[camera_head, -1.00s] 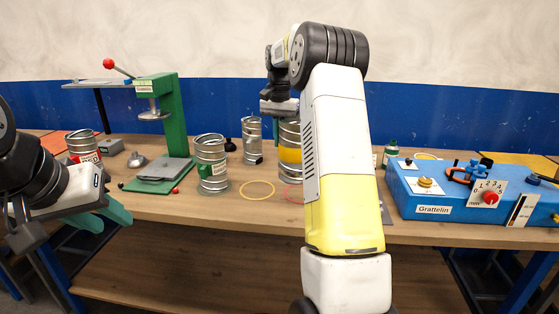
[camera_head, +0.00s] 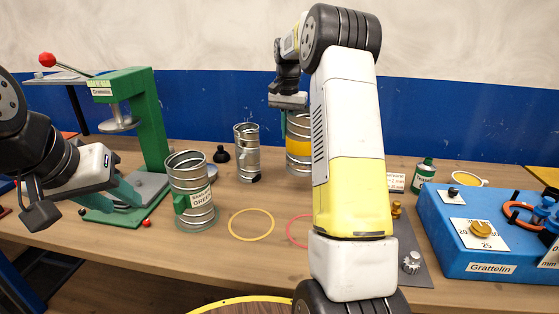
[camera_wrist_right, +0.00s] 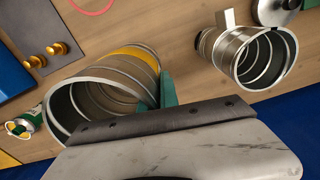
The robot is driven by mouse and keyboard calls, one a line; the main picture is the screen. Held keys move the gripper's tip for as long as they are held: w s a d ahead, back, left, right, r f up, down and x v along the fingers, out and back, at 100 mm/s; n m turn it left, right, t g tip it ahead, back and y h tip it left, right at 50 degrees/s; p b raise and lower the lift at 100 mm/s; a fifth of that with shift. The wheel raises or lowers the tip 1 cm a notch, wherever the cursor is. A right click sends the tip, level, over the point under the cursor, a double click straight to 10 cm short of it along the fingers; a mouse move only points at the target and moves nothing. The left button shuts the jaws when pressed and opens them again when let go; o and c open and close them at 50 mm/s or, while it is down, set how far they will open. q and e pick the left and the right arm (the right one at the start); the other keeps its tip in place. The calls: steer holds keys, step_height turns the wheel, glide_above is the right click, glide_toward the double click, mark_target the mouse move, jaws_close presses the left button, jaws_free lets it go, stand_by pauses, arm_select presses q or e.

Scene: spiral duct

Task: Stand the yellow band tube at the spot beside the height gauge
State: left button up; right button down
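The yellow band tube (camera_head: 298,148) is a ribbed metal cylinder with a yellow band, standing upright at the back of the bench. In the right wrist view its open end (camera_wrist_right: 100,105) faces the camera. My right gripper (camera_head: 287,118) is at its top, pointing down. A narrower metal tube (camera_head: 247,155) stands left of the yellow band tube. I cannot identify the height gauge for certain.
A tube labelled GREEN (camera_head: 190,190) stands front left, near the green press (camera_head: 150,125). A yellow ring (camera_head: 251,224) and a red ring (camera_head: 291,230) lie on the bench. A blue Grattelin box (camera_head: 480,235) is at the right; a green bottle (camera_head: 424,176) stands behind it.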

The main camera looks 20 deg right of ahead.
mark_target(287, 152)
steer(key=shift+f, duration=3.75)
steer(key=c, duration=1.6)
jaws_free()
